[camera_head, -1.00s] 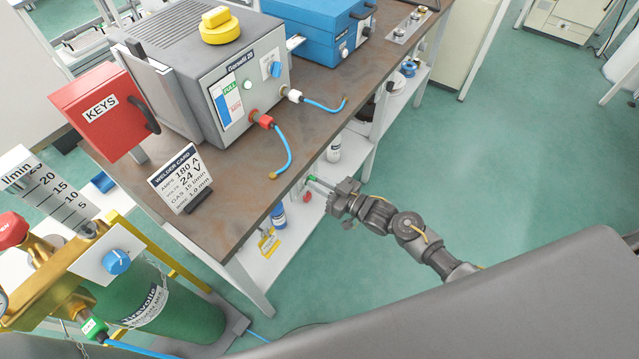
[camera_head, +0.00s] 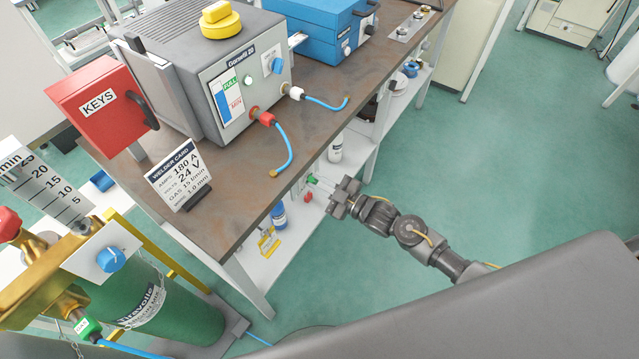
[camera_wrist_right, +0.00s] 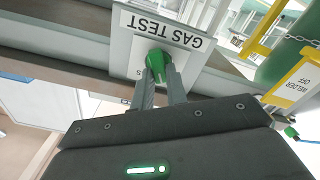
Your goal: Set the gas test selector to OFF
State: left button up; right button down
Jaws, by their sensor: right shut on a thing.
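The gas test selector is a green knob on a white plate lettered GAS TEST (camera_wrist_right: 190,38), shown upside down in the right wrist view. The green knob (camera_wrist_right: 160,64) sits between the two fingers of my right gripper (camera_wrist_right: 163,78), which is shut on it. In the head view, the right gripper (camera_head: 317,183) reaches under the workbench's front edge, and the small green knob (camera_head: 311,179) shows at its fingertips. The fingers hide part of the knob and some plate lettering, so I cannot read its setting. My left gripper is not in view.
A welder card (camera_head: 178,172), a red KEYS box (camera_head: 103,105) and a grey machine (camera_head: 190,75) stand above. A green gas cylinder (camera_head: 185,310) is at lower left.

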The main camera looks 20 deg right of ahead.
dwell(0.4)
jog(key=c, duration=1.4)
grip_release()
jog(key=b+v, duration=0.1)
jog(key=v, duration=1)
jog(key=shift+b, duration=0.3)
jog(key=shift+f, duration=0.1)
